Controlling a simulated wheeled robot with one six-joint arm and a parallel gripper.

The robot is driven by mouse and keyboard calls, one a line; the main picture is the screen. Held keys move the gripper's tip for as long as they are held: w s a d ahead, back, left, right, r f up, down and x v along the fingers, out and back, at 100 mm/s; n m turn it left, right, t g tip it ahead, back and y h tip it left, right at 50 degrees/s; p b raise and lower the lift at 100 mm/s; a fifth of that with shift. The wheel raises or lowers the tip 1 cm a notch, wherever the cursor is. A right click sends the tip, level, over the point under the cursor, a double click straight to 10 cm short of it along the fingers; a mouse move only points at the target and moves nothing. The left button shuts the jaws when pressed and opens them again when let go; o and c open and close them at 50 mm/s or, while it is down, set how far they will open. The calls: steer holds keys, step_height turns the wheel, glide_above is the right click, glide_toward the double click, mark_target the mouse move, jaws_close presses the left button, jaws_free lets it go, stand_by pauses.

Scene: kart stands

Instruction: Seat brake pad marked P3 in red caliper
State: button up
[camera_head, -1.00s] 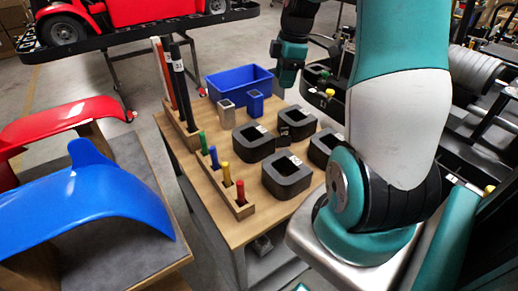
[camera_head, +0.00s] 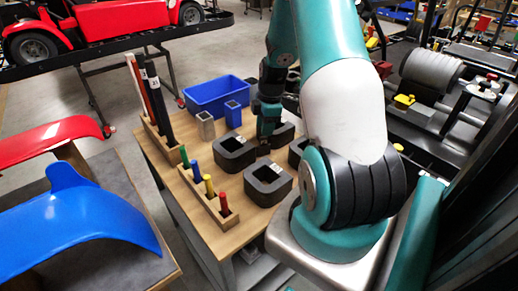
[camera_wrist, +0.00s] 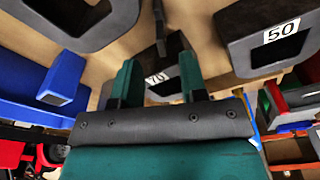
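I cannot pick out a brake pad marked P3; no such marking is readable. A small red block (camera_head: 383,67) sits on the black equipment right of my arm; I cannot tell whether it is the red caliper. My gripper (camera_head: 267,133) is low among the black block-like rings on the wooden table. In the wrist view its two teal fingers (camera_wrist: 160,84) are apart, with a dark piece labelled 70 (camera_wrist: 157,77) beyond and between them. I see no grip on it. A black ring labelled 50 (camera_wrist: 282,32) is at the right.
More black rings (camera_head: 268,184) stand on the wooden table (camera_head: 205,238). A blue bin (camera_head: 215,97), a grey hollow post (camera_head: 206,126) and a blue one (camera_head: 233,115) stand behind. A rack of coloured sticks (camera_head: 208,192) lines the left edge. A yellow block (camera_head: 404,101) sits at right.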

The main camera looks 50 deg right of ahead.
mark_target(263, 146)
steer(key=f, duration=0.1)
steer(key=f+p, duration=0.1)
steer(key=f, duration=0.2)
steer(key=shift+w+a+f, duration=0.25)
steer(key=shift+w+f, duration=0.05)
steer(key=shift+f, duration=0.1)
jaws_close()
